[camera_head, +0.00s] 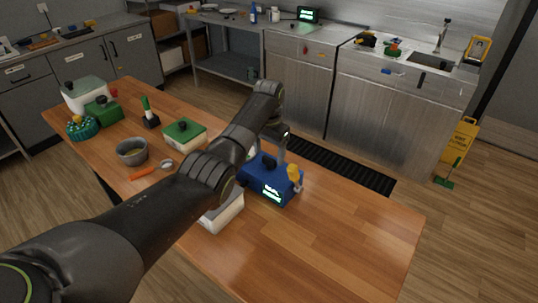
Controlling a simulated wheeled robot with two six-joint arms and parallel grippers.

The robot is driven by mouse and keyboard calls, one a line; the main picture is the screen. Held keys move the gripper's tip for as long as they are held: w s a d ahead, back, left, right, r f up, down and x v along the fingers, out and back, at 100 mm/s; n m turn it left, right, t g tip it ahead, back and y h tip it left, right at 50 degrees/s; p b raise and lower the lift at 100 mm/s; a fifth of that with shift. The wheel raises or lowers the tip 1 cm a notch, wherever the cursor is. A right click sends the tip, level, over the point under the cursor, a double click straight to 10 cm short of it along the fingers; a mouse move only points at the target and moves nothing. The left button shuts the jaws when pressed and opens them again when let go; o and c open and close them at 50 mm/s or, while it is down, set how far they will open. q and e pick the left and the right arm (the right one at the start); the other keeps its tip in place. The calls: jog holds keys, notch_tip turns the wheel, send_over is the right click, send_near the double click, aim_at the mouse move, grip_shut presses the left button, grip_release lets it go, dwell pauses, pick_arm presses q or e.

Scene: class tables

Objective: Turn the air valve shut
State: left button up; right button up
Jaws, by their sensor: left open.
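A blue box-shaped device (264,187) with lit displays and a black handle on top stands on the wooden table. A yellow knob (294,173), which looks like the air valve, sits at its right end. The angle of the knob is too small to read. My left arm reaches across from the lower left. My left gripper (281,147) points down at the back of the blue device, just left of the yellow knob. It is open, and no object shows in it. I cannot tell whether it touches the device. My right gripper is out of view.
A white container (222,215) stands left of the device, partly behind my arm. A grey bowl (132,152), an orange-handled spoon (150,170) and a green-lidded box (185,134) lie farther left. The table (340,235) is clear on the right.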

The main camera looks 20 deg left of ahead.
aim_at(269, 162)
pick_arm(q)
jog(key=shift+f, duration=1.3)
jog(key=c, duration=1)
